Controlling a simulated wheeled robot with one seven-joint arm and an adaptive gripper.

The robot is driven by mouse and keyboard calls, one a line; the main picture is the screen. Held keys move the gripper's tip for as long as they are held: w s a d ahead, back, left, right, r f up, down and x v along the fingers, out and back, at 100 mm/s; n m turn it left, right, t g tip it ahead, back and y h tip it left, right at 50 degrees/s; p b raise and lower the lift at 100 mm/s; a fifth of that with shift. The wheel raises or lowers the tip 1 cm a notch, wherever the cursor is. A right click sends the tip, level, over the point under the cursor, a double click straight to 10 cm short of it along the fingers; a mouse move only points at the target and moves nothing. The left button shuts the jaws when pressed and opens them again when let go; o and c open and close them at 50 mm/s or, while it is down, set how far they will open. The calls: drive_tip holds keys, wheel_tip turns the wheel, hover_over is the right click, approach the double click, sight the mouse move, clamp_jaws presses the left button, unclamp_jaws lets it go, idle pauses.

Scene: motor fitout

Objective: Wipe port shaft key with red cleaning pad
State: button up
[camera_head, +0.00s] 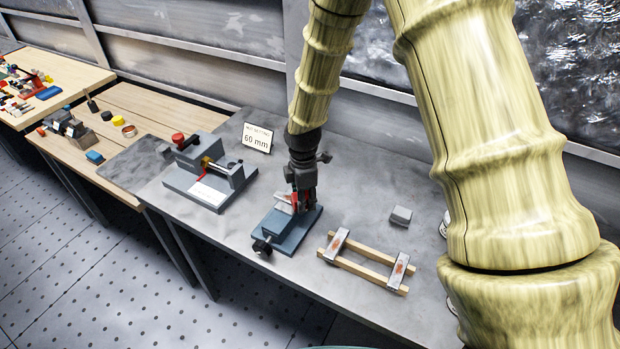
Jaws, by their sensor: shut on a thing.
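My gripper (303,203) points down over a small blue vise (284,236) near the middle of the grey bench. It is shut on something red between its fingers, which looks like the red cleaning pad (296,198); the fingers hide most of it. A pale metal piece shows at the vise top beside the fingers; contact cannot be told. Two grey metal pieces, one left (337,244) and one right (398,271), lie across a wooden two-rail rack (366,271). I cannot tell which piece is the port shaft key.
A grey fixture (203,192) with a red knob stands left of the vise. A sign (257,138) reading 60 mm stands behind. A small grey block (400,215) lies behind the rack. Wooden benches (122,157) with assorted parts extend left. Bare bench surrounds the grey block.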

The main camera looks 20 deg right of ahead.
drive_tip(key=shift+s+r+p, duration=0.15)
drive_tip(key=shift+r+p, duration=0.2)
drive_tip(key=shift+p, duration=0.1)
wheel_tip(320, 180, up, 5)
drive_tip(key=shift+d+r+p, duration=0.15)
drive_tip(key=shift+p, duration=0.9)
drive_tip(key=shift+r, duration=1.3)
